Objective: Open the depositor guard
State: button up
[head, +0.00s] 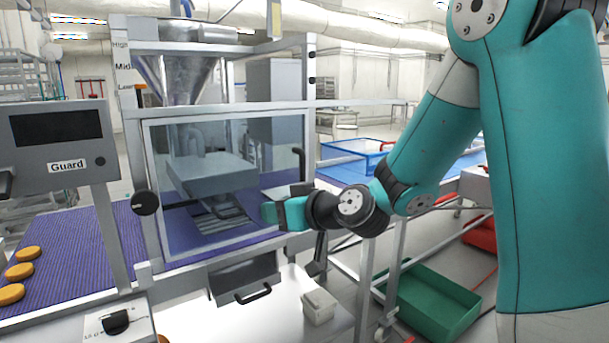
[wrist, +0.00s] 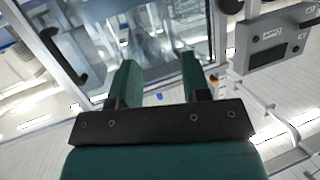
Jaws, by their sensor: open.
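The depositor guard (head: 232,127) is a clear pane in a grey metal frame on the front of the depositor, and it looks shut. It also shows ahead of my fingers in the wrist view (wrist: 165,25). A black upright handle (head: 299,163) is at its right edge in the head view; the wrist view shows the handle (wrist: 64,56) left of my fingers. My gripper (head: 270,213) is open and empty, in front of the pane's lower right part and below the handle. In the wrist view the two teal fingers (wrist: 160,62) stand apart, not around the handle.
A "Guard" panel (head: 60,145) stands at the left; a black knob (head: 145,203) is beside the pane. Orange-brown rounds (head: 19,271) lie on the purple belt (head: 75,255). A drawer-like handle (head: 253,294) is below. A green crate (head: 430,300) is on the floor at right.

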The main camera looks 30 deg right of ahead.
jog(key=w+d+m+t+h, duration=0.2)
jog(key=d+m+t+h, duration=0.35)
jog(key=d, duration=0.85)
jog(key=n+g+h+p, duration=0.1)
jog(key=g+h+p, duration=0.1)
jog(key=p, duration=1.2)
send_near(303, 172)
jog(key=w, duration=0.3)
jog(key=w+d, duration=0.1)
jog(key=w, duration=0.5)
jog(key=shift+w+d+r, duration=0.1)
jog(key=shift+w+d, duration=0.15)
jog(key=shift+d, duration=0.1)
jog(key=shift+w+d+p, duration=0.1)
jog(key=shift+w+p, duration=0.2)
jog(key=shift+w, duration=0.3)
grip_shut()
